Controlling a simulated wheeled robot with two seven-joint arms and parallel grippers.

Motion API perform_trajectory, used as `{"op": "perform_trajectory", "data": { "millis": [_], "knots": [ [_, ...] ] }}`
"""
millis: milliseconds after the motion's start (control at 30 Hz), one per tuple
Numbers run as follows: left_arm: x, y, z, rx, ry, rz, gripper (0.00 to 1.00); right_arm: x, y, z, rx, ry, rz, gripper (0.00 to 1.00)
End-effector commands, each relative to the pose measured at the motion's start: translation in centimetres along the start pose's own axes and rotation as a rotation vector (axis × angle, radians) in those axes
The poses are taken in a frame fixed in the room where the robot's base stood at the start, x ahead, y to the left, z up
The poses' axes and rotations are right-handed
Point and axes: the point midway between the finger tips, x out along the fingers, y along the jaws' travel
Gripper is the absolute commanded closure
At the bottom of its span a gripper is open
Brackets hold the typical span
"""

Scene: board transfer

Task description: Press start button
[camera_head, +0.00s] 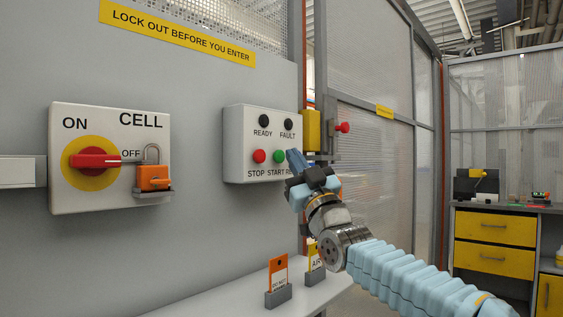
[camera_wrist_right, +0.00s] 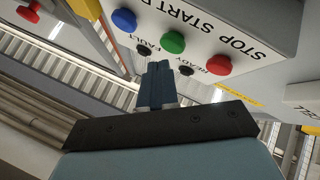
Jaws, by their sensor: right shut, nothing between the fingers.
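The green START button (camera_head: 279,156) sits on a light grey control box (camera_head: 245,120), right of the red STOP button (camera_head: 259,156). My right gripper (camera_head: 292,156) is shut and empty, its fingertips just right of the green button in the head view; the gripper hides part of the box's right label. In the right wrist view the box appears upside down, with green START (camera_wrist_right: 172,43), red STOP (camera_wrist_right: 217,64) and a blue button (camera_wrist_right: 124,20). The shut fingertips (camera_wrist_right: 160,68) show below the green button; contact cannot be told. My left gripper is not in view.
Left is a CELL switch box (camera_head: 90,195) with a red handle (camera_head: 95,160) and orange padlock (camera_head: 153,178). A shelf (camera_head: 225,298) below holds tags in stands (camera_head: 278,297). A mesh fence door (camera_head: 370,70) stands right, a yellow-drawer bench (camera_head: 494,228) beyond.

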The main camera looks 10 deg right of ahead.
Motion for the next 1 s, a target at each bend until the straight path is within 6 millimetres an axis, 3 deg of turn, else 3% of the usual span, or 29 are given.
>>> {"op": "perform_trajectory", "data": {
  "millis": [333,800,1000],
  "knots": [
    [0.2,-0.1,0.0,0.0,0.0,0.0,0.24,-0.2,0.1,-0.1,0.001,-0.001,0.0,1.0],
    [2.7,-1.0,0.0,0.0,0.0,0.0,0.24,-3.3,2.3,-2.1,-0.001,0.0,0.001,1.0],
    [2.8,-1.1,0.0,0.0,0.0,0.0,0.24,-3.6,2.6,-2.6,0.002,-0.001,0.0,1.0]
  ]
}}
